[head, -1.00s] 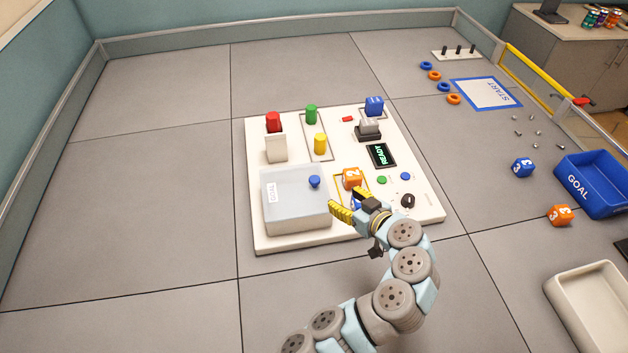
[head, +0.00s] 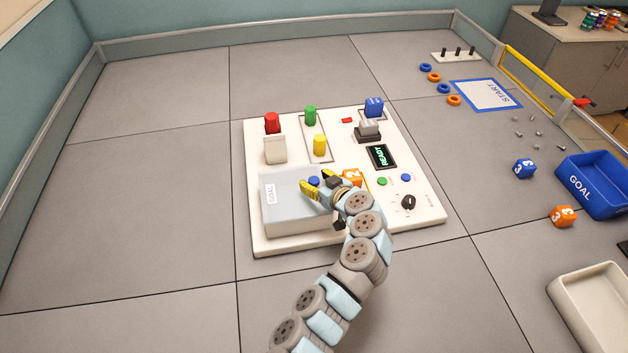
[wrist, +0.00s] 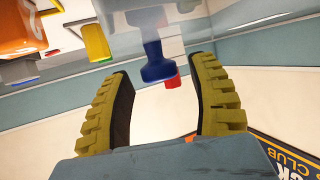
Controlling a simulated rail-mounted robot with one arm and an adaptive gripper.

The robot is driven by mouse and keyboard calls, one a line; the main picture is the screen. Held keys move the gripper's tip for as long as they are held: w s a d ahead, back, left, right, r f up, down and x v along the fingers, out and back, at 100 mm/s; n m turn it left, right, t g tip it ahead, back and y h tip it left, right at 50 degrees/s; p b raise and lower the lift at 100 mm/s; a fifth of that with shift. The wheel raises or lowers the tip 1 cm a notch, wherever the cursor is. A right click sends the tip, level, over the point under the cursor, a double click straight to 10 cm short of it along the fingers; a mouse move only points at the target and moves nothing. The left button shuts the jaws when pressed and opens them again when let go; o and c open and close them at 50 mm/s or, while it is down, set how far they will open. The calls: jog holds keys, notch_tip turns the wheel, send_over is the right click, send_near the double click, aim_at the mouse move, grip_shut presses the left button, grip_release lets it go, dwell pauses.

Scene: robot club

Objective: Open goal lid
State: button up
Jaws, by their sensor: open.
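The goal lid (head: 285,190) is a pale translucent cover on the box labelled GOAL at the front left of the white board. It lies closed on the box. Its blue knob (head: 314,181) stands near the lid's right side. My gripper (head: 316,184) is open beside the knob, with yellow fingers. In the wrist view the blue knob (wrist: 157,62) shows ahead, roughly between the two open fingers (wrist: 165,95) and slightly beyond their tips. I cannot tell whether a finger touches it.
On the white board (head: 258,243), an orange numbered cube (head: 351,177) sits just right of my gripper. Red (head: 272,122), green (head: 310,116) and yellow (head: 319,145) pieces stand behind the lid. A blue GOAL bin (head: 592,185) is at the far right.

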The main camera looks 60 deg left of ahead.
jog(key=shift+a+f, duration=0.15)
jog(key=shift+a, duration=0.2)
jog(key=shift+s, duration=0.1)
grip_shut()
